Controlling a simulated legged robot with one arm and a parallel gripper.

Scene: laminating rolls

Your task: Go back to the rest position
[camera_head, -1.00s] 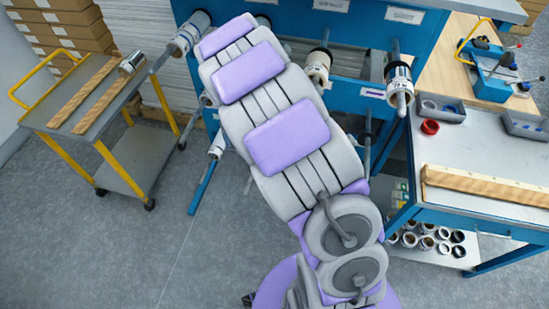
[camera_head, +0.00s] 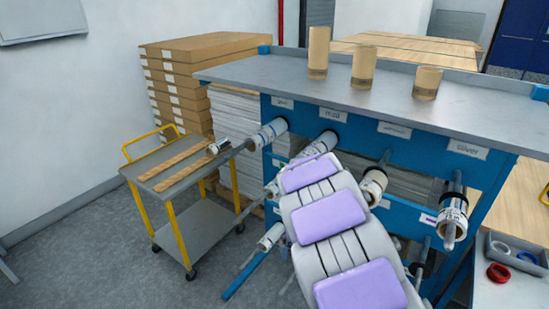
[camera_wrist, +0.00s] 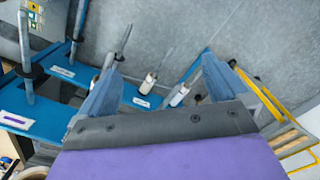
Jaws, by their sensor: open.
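My gripper (camera_wrist: 160,62) shows in the wrist view with its two blue-grey fingers spread apart and nothing between them. Grey floor and the blue rack are seen beyond the fingers. In the head view my purple and grey arm reaches up from the bottom middle toward the blue rack (camera_head: 352,131). The gripper itself is hidden there behind the arm's far end. Rolls sit on the rack's pegs, including a white-and-dark roll (camera_head: 453,217) at the right and another roll (camera_head: 373,185) just right of the arm.
Three tan cylinders, including a tall one (camera_head: 318,55), stand on the rack's top. A red ring (camera_head: 498,273) lies at the lower right. Floor at the lower left is clear.

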